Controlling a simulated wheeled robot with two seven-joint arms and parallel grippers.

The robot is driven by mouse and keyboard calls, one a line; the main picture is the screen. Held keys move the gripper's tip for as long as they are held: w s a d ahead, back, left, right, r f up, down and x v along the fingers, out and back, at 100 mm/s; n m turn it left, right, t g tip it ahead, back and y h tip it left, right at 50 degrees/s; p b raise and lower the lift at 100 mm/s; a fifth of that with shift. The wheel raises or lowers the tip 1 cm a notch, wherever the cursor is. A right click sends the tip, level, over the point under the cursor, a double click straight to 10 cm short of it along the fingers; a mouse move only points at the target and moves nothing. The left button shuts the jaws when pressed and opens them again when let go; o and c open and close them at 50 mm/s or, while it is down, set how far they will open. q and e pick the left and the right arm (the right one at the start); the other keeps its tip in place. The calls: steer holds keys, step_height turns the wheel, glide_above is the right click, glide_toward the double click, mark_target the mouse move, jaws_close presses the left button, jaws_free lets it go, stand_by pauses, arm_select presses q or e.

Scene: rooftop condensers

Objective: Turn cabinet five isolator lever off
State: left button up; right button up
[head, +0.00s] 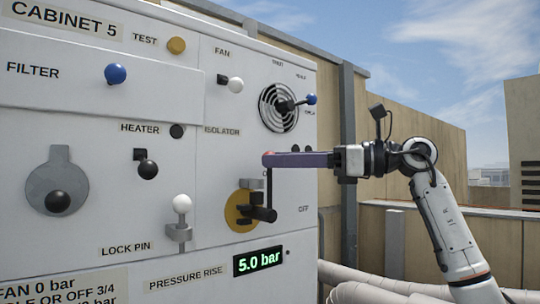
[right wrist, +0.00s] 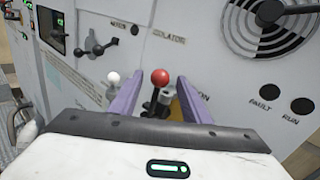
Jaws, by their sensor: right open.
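The isolator lever on cabinet five (head: 220,165) has a yellow round plate (head: 236,212), a dark hub and an arm pointing up. Its red knob (right wrist: 160,77) shows clearly in the right wrist view, between the two purple fingers. In the head view the near finger hides most of the knob. My right gripper (head: 272,160) is open and reaches in from the right, with its fingertips around the knob's level. I cannot tell if a finger touches it. An OFF label (head: 303,209) is right of the lever. My left gripper is not in view.
The lock pin (head: 182,204) with a white knob is left of the lever. A fan grille with a blue-tipped lever (head: 311,99) is above right. A display (head: 260,261) reads 5.0 bar below. Pale pipes (head: 370,290) run low at the right.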

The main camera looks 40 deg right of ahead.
steer(key=shift+x, duration=1.4)
jaws_close()
